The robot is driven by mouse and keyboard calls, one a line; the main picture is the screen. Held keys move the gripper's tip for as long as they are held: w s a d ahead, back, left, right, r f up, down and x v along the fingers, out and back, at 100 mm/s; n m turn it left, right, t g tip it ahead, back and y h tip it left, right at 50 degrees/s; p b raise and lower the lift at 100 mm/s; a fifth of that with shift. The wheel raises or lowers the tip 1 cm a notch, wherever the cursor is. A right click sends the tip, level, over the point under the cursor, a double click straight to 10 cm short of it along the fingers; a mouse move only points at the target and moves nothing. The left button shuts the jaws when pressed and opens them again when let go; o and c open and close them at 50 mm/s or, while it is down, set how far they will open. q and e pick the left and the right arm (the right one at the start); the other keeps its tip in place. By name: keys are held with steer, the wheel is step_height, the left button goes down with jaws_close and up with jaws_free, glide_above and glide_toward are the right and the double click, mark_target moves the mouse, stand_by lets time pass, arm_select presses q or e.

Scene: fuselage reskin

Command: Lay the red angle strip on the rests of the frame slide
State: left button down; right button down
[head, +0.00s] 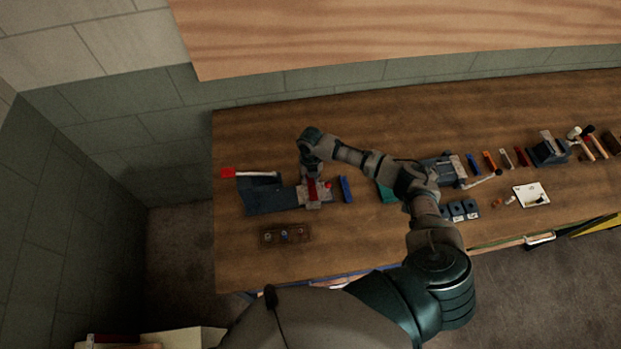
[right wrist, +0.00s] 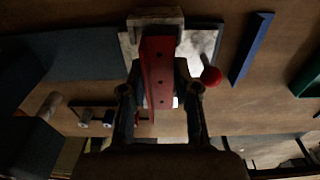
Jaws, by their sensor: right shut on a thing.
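The red angle strip (right wrist: 160,70) is a long red piece with small dark holes along it. It also shows in the head view (head: 312,190), partly covered by my gripper. My right gripper (right wrist: 160,92) is shut on the strip, with a finger on either side. The strip is over the pale metal frame slide (head: 314,203), roughly in line with it in the right wrist view (right wrist: 130,44). I cannot tell whether it touches the rests, which are hidden beneath it. A red ball knob (right wrist: 211,76) is beside the slide. My left gripper is not in view.
A blue strip (head: 346,189) lies just right of the slide. A dark blue-grey fixture (head: 268,199) is on the left, with a red-tipped bar (head: 228,173) behind it. Several parts and tools fill the table's right side.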

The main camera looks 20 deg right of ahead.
mark_target(310, 180)
steer(key=shift+f+b, duration=0.35)
steer(key=shift+f, duration=0.3)
steer(key=c, duration=0.8)
jaws_free()
steer(key=shift+o, duration=0.2)
step_height(310, 180, up, 12)
steer(key=shift+w+d, duration=0.15)
steer(key=shift+w, duration=0.25)
steer(key=shift+f, duration=0.1)
